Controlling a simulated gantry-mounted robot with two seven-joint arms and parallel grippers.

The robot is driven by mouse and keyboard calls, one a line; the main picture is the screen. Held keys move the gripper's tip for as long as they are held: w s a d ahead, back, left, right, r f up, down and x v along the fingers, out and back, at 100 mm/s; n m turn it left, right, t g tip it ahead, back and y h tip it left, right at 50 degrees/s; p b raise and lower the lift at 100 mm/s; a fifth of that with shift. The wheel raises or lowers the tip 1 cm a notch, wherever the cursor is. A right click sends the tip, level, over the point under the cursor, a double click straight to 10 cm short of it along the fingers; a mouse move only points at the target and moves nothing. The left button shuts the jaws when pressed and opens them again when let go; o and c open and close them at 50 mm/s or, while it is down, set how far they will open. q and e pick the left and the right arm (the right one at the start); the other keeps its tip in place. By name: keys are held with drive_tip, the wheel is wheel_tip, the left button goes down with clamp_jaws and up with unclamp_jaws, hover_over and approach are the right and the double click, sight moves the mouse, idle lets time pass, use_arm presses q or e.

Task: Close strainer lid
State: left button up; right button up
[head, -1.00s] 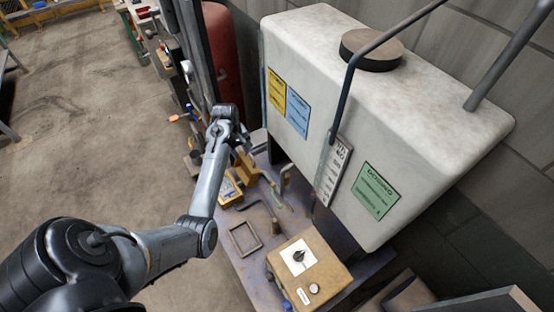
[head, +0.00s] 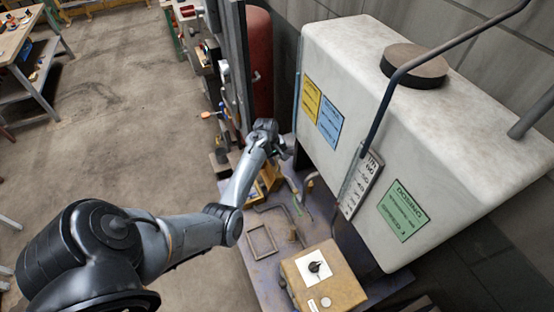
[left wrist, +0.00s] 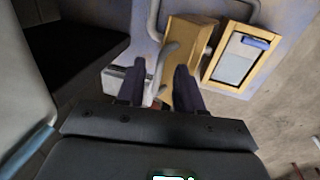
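My left gripper (head: 284,152) is beside the tank's lower left edge, over the back of the bench. In the left wrist view my left gripper (left wrist: 160,84) has its two dark fingers apart. A grey curved handle-like piece (left wrist: 167,60) shows between and beyond the fingers; I cannot tell whether they touch it. A yellow-brown block (left wrist: 190,45) stands just beyond the right finger. A yellow-framed part with a grey panel (left wrist: 237,58) lies right of it. The yellow part also shows in the head view (head: 268,180), partly hidden by my arm. I cannot tell which piece is the strainer lid. My right gripper is not in view.
A large white tank (head: 370,130) with a dark cap (head: 414,66) stands right of the gripper. A yellow control box (head: 325,277) and a metal frame (head: 261,241) sit on the bench (head: 265,285). A dark upright panel (head: 233,60) stands behind. Open floor lies left.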

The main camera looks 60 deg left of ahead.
use_arm(q)
drive_tip(key=shift+w+f, duration=0.1)
drive_tip(key=shift+f, duration=0.25)
clamp_jaws()
idle(1.3)
